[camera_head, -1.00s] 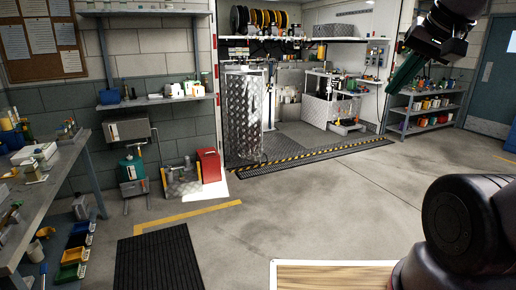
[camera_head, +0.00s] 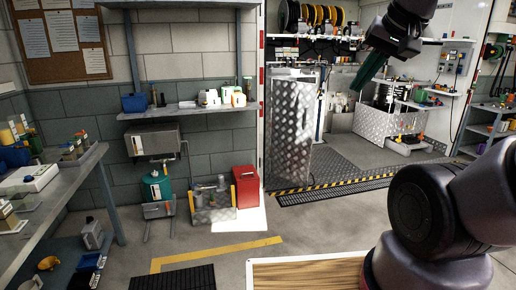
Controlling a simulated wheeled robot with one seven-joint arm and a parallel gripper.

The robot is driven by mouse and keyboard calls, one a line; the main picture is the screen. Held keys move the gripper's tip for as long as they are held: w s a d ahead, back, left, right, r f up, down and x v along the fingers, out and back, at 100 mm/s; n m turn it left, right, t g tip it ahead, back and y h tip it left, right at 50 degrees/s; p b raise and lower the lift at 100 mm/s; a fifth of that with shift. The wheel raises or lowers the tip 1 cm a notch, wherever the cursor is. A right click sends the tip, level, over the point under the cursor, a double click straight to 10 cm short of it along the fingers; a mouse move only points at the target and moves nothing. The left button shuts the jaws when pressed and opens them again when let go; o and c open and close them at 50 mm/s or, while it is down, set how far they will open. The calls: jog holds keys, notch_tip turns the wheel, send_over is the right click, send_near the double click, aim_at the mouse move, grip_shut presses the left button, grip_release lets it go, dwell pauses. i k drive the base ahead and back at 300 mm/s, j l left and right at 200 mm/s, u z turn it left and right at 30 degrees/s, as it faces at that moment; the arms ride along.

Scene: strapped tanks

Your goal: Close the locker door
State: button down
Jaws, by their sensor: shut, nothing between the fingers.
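A diamond-plate metal locker (camera_head: 290,128) stands upright just inside the bay opening, right of the white post. Its tall plate panel faces me; I cannot tell from this angle how far its door stands open. My gripper (camera_head: 358,86) hangs from the dark wrist at the upper right, its green fingers pointing down and left. It is shut and empty. In the picture it is right of the locker, with a visible gap between them, and overlaps the bay behind.
A red box (camera_head: 245,187) and a small yellow-ended stand (camera_head: 211,201) are by the wall left of the locker. A workbench (camera_head: 60,178) lines the left side. A wood-topped surface (camera_head: 310,275) is close in front. Open concrete floor (camera_head: 330,222) lies before the bay.

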aim_at(295, 102)
jog(key=i, duration=2.05)
jog(key=i+j+z, duration=0.1)
jog(key=i+z, duration=0.15)
jog(key=i, duration=0.25)
jog(key=i+j+z, duration=0.15)
jog(key=i+z, duration=0.15)
jog(key=i, duration=0.25)
jog(key=i+j+z, duration=0.25)
jog(key=i, duration=0.25)
